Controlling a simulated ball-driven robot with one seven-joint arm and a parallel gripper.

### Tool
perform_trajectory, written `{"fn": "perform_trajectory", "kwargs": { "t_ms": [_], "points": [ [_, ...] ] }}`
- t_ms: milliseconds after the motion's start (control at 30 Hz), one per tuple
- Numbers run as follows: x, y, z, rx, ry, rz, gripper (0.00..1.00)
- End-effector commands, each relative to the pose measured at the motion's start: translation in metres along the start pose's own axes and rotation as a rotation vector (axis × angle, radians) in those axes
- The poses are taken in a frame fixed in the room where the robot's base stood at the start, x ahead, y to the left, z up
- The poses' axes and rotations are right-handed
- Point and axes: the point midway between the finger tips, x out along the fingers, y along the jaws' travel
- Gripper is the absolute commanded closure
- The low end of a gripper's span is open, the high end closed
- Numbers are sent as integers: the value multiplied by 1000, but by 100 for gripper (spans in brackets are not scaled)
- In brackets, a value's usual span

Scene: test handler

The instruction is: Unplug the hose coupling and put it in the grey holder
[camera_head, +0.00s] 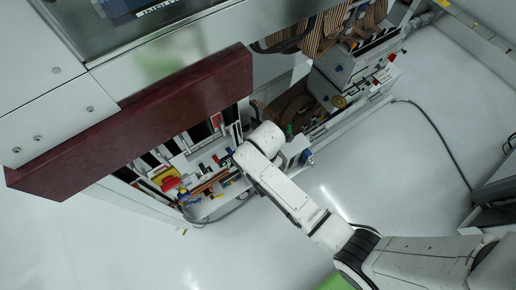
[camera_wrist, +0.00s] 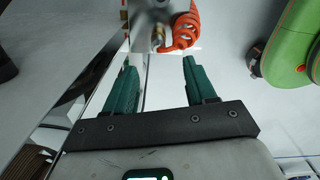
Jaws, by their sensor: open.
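My gripper (camera_wrist: 158,64) is open and empty, its two green fingers spread apart in the wrist view. A brass-coloured hose coupling (camera_wrist: 157,38) with an orange coiled hose (camera_wrist: 182,34) shows at the top of that view. The coupling lies beyond the fingertips and, in the picture, between them. I see no finger touching it. Its upper end meets a metal part at the picture's top edge, and how it is seated cannot be seen clearly. In the head view my arm's wrist hides most of the gripper and the coupling. I cannot make out the grey holder for certain.
The test handler has a dark red bar (camera_head: 135,125) along its front. A red and yellow switch (camera_head: 168,181) sits left of my wrist. A dark cable (camera_head: 445,148) runs over the floor at right. The pale floor (camera_head: 110,245) at lower left is clear.

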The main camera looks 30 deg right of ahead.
Motion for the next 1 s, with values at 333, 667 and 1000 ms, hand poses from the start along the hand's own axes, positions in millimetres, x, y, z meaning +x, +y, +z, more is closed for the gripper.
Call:
{"fn": "perform_trajectory", "kwargs": {
  "t_ms": [333, 667, 1000],
  "points": [
    [38, 1, 0, -24, -1, -4, 44],
    [92, 1, 0, -24, 0, -3, 44],
    [109, 2, 0, -23, -1, 0, 44]
  ]
}}
